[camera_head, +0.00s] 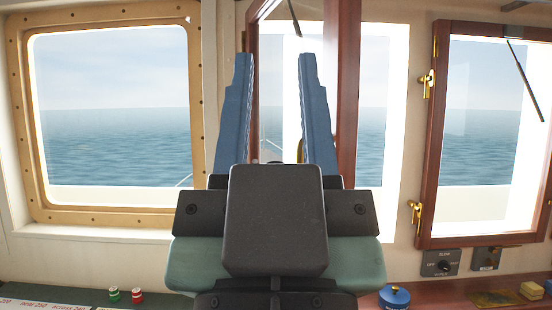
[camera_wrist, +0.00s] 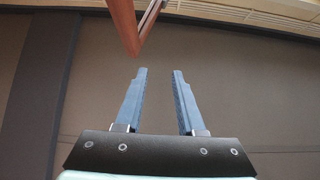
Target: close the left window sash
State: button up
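The left window sash, a reddish-brown wooden frame with glass, stands ajar at the centre of the head view, its near right stile (camera_head: 347,90) standing clear of the bright opening to its right. My gripper (camera_head: 274,60) points up in front of it and hides much of its lower part. The two blue fingers are apart with nothing between them. A brass fitting on the sash is mostly hidden behind the right finger. In the wrist view, a reddish-brown wooden corner (camera_wrist: 126,25), apparently the sash, lies above and left of my open gripper (camera_wrist: 159,73). Contact is not visible.
Another wooden-framed sash (camera_head: 430,150) with brass handles is at the right. A fixed brass-rimmed window (camera_head: 197,110) is at the left. The console below carries a blue round knob (camera_head: 394,296), a yellow block (camera_head: 531,291) and green and red knobs (camera_head: 136,296).

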jog(key=shift+d, duration=0.1)
jog(key=c, duration=0.4)
jog(key=w+f+g+h+p, duration=0.1)
jog(key=w+f, duration=0.1)
jog(key=w, duration=0.1)
jog(key=w+f+g+h+p, duration=0.1)
jog(key=w+f, duration=0.1)
jog(key=f, duration=0.1)
jog(key=shift+w+f+g, duration=0.1)
jog(key=shift+w+g, duration=0.3)
grip_shut()
jog(key=w+f+n+g+h+p, duration=0.2)
jog(key=f+g+p, duration=0.1)
jog(key=f, duration=0.6)
jog(key=w+f+n+g+h+p, duration=0.2)
jog(key=w+f+g+p, duration=0.1)
jog(key=f, duration=0.7)
jog(key=s+a+f+n+g+h+p, duration=0.1)
jog(key=s+a+f+n+p, duration=0.2)
jog(key=f, duration=0.5)
jog(key=s+a+f+n+g+h+p, duration=0.1)
jog(key=s+f+n+p, duration=0.1)
jog(key=s+f+n, duration=0.5)
jog(key=w+d+f+m+p, duration=0.1)
jog(key=w+d+p, duration=0.4)
jog(key=w+d, duration=0.3)
jog(key=shift+w, duration=1.65)
